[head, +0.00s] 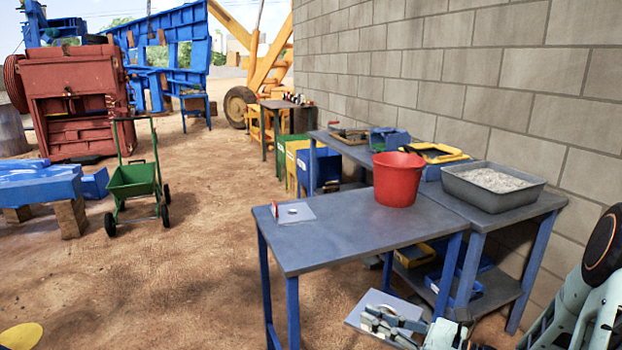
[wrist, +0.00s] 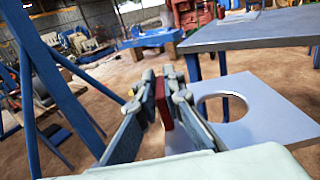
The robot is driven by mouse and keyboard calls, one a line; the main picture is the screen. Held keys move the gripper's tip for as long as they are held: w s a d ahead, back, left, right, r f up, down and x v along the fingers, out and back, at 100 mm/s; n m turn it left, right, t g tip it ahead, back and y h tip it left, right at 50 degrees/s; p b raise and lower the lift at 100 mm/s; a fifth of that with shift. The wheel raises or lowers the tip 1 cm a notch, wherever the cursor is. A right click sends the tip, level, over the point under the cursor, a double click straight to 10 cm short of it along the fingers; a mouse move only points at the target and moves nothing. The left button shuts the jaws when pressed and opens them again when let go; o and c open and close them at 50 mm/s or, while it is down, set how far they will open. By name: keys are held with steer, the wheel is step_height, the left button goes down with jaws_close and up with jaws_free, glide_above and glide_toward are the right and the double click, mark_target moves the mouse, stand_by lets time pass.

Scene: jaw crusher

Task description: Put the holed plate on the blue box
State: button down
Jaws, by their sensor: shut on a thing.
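The holed plate (wrist: 263,112) is a flat grey plate with a large round hole. A red block (wrist: 164,104), seemingly its grip, is clamped between the fingers of my gripper (wrist: 163,92). In the head view my gripper (head: 375,317) is low at the bottom, beside the front table, with the plate (head: 373,299) beyond it, partly covered by the fingers. A blue box (head: 322,168) stands on the ground past the front table, beside yellow and green boxes. Its lower part is hidden behind the table.
The front table (head: 345,240) carries a small plate with a small hole (head: 293,212) and a red bucket (head: 397,180). A grey tray (head: 492,188) is on the table behind. A green cart (head: 133,180) stands left. Open dirt ground lies left of the front table.

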step_height(320, 180, up, 20)
steer(key=m+t+h+p, duration=0.5)
steer(key=h+p, duration=0.1)
steer(key=p, duration=1.9)
steer(key=shift+r+p, duration=0.15)
steer(key=shift+p, duration=0.2)
steer(key=shift+s+a, duration=0.1)
